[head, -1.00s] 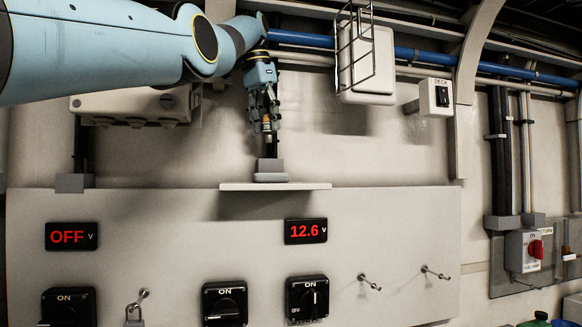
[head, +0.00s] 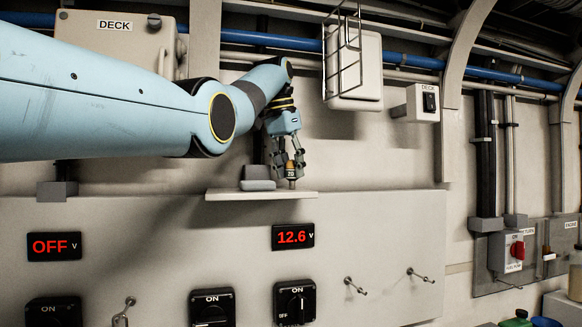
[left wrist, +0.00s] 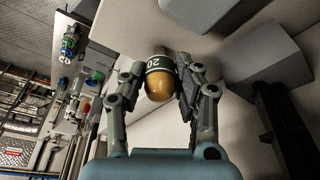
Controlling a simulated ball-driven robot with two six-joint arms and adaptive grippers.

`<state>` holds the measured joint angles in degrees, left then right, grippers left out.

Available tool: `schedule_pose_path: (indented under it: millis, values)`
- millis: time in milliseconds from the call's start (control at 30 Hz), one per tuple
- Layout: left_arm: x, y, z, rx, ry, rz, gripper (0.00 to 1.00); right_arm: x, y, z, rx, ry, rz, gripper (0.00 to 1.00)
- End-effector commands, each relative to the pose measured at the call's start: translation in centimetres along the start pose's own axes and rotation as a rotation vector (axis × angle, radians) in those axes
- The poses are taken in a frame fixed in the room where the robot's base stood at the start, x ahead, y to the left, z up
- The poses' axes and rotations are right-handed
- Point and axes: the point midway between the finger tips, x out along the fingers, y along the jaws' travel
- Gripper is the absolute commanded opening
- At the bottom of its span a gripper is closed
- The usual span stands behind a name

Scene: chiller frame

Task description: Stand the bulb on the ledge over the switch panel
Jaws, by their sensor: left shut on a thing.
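The bulb (head: 291,172) is upright in my left gripper, its narrow base low over the right part of the ledge. In the left wrist view the bulb (left wrist: 159,84) shows an amber dome and a dark band marked 20. My left gripper (head: 289,160) is shut around it; its fingers (left wrist: 160,73) press on both sides. The ledge (head: 235,195) is a thin pale shelf over the switch panel (head: 150,240). I cannot tell whether the base touches it. My right gripper is not in view.
A grey block (head: 257,178) with a dark conduit stands close left of the bulb, at the back of the ledge. The panel bears displays reading OFF (head: 54,246) and 12.6 (head: 293,236), rotary switches (head: 295,302) and pegs (head: 421,275). A caged white lamp (head: 353,65) hangs above right.

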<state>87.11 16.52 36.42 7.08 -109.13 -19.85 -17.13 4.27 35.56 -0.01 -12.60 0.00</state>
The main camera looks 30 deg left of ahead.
Motion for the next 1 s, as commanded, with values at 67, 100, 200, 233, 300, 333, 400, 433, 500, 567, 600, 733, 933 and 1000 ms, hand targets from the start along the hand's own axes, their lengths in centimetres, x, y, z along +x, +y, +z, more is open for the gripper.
schedule_pose_path:
  millis: [67, 100, 200, 233, 300, 333, 400, 433, 500, 567, 600, 733, 933, 1000]
  values:
    - [0.0, 0.0, 0.0, 0.000, 0.000, 0.000, 0.06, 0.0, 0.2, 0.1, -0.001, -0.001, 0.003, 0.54]
    - [0.1, 0.0, 0.0, 0.000, 0.000, 0.000, 0.06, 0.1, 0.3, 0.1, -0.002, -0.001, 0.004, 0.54]
    - [0.3, 0.0, 0.1, 0.000, -0.001, 0.000, 0.32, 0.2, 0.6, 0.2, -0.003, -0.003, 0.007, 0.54]
    - [0.3, 0.0, 0.1, 0.000, 0.000, 0.000, 0.36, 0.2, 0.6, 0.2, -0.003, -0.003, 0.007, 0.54]
    - [0.3, 0.0, 0.1, 0.000, -0.001, 0.000, 0.45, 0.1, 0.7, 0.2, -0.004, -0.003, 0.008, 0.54]
    - [0.3, 0.0, 0.1, 0.000, -0.001, 0.000, 0.49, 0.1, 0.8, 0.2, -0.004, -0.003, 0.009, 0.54]
    - [0.3, 0.0, 0.1, 0.000, 0.000, 0.000, 0.54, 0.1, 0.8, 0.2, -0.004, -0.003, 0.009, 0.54]
    - [0.3, 0.0, 0.1, 0.000, -0.001, 0.000, 0.54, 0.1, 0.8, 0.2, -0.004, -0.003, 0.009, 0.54]
    - [0.3, 0.0, 0.1, 0.000, -0.001, 0.000, 0.54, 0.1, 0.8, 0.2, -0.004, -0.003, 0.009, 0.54]
    - [0.2, 0.0, 0.1, 0.000, 0.000, 0.000, 0.54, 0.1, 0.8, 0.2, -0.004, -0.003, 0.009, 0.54]
    - [0.2, 0.0, 0.1, 0.000, 0.000, 0.000, 0.54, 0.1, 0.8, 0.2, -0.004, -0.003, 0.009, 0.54]
    - [-0.4, 0.0, 0.0, 0.000, 0.002, 0.000, 0.54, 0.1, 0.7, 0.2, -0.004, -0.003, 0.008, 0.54]
    - [-4.1, 0.0, 0.0, 0.000, 0.003, 0.000, 0.54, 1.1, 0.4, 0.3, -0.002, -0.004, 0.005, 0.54]
    - [-5.8, 0.0, 0.0, 0.000, 0.003, 0.001, 0.54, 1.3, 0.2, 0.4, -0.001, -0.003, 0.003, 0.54]
